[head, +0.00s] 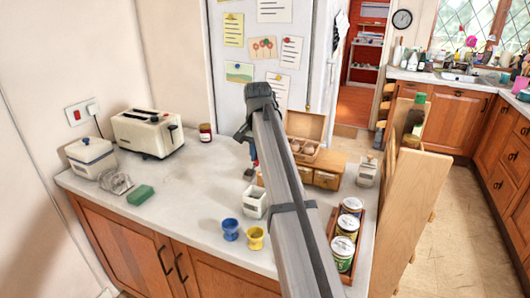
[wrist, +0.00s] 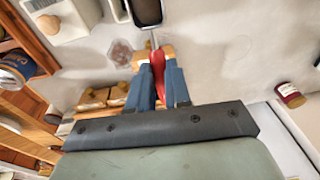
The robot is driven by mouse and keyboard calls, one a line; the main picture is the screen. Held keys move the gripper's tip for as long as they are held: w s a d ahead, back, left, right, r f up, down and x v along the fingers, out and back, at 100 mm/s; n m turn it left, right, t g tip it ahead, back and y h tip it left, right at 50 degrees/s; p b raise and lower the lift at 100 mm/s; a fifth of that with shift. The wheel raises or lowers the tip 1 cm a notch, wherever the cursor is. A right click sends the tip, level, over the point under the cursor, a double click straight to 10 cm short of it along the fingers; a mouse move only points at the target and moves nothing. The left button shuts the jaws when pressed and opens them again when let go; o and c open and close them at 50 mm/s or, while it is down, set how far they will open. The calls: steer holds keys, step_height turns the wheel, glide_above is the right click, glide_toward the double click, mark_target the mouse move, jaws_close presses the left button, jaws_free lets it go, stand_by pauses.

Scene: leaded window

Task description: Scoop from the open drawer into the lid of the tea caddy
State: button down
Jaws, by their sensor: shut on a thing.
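My gripper (wrist: 160,82) is shut on a red handle (wrist: 158,62), its blue fingers on either side. In the head view my gripper (head: 254,159) is partly hidden by my arm, with a small dark tool end (head: 249,173) below it, above the counter. A small wooden drawer unit (head: 327,180) stands right of my arm; which drawer is open is hidden. A white lidded caddy (head: 367,173) stands further right. An open white container (head: 254,204) is just in front of my gripper; I cannot tell if it is the lid.
A blue egg cup (head: 230,229), a yellow egg cup (head: 254,238) and a tray of tins (head: 329,226) stand in front. A toaster (head: 147,133), green sponge (head: 140,195) and jar (head: 205,132) are left. An egg box (head: 305,126) is behind. The left-middle counter is clear.

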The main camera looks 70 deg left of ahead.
steer(key=shift+w+d+f+n+g+y, duration=0.15)
steer(key=shift+w+d+f+g+y, duration=0.3)
steer(key=shift+g+y, duration=1.2)
steer(key=shift+w+d+f+n+g+y, duration=0.25)
steer(key=shift+f+g+y, duration=0.25)
steer(key=shift+g+y, duration=1.15)
steer(key=shift+w+d+f+n+g+y, duration=0.1)
steer(key=shift+w+d+f+g+y, duration=0.35)
steer(key=shift+g+y, duration=1.15)
steer(key=shift+g+h, duration=0.3)
steer(key=shift+g, duration=0.2)
steer(key=shift+r, duration=0.1)
steer(key=shift+r, duration=2.35)
